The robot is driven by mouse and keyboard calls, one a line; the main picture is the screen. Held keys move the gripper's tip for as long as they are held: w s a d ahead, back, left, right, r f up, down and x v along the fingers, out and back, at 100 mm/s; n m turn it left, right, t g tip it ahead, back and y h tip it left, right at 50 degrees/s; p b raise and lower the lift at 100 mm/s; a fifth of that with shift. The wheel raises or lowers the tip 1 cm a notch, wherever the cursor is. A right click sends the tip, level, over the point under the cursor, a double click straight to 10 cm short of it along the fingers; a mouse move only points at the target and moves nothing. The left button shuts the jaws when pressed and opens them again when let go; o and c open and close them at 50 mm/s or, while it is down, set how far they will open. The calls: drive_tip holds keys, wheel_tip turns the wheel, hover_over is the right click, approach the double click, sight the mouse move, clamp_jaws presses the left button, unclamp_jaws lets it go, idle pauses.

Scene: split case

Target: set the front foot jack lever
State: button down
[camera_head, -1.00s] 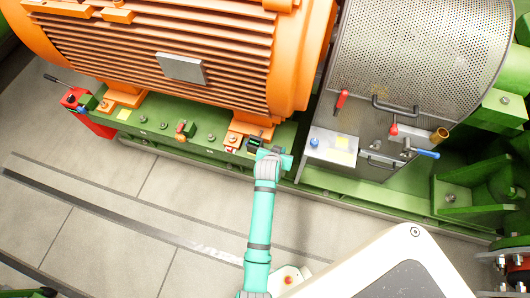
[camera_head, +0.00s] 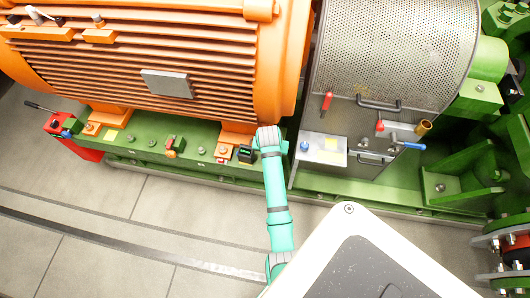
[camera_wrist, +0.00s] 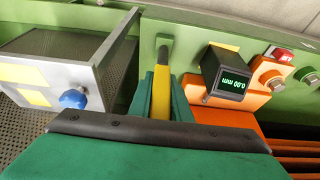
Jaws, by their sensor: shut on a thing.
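A yellow lever (camera_wrist: 161,92) with a grey end stands upright in the wrist view, between the teal fingers of my gripper (camera_wrist: 161,105). My gripper is shut on it. The fingers hide its lower part. A black digital gauge (camera_wrist: 226,75) reading 0.00 mm sits just to its right, by the orange motor foot (camera_wrist: 243,100). In the head view my wrist covers the lever and the fingertips. The gauge (camera_head: 246,154) shows there just left of my wrist, on the green base rail (camera_head: 195,140).
A grey metal box with a blue knob (camera_wrist: 73,98) stands close on the left in the wrist view. A perforated guard (camera_head: 395,55) with a red handle (camera_head: 326,102) rises right of my arm. A red jack (camera_head: 65,125) is at the far left. The floor in front is clear.

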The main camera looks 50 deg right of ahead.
idle(0.4)
drive_tip(key=c, duration=1.6)
unclamp_jaws()
drive_tip(key=shift+c, duration=0.2)
drive_tip(key=v, duration=1)
drive_tip(key=shift+r, duration=0.4)
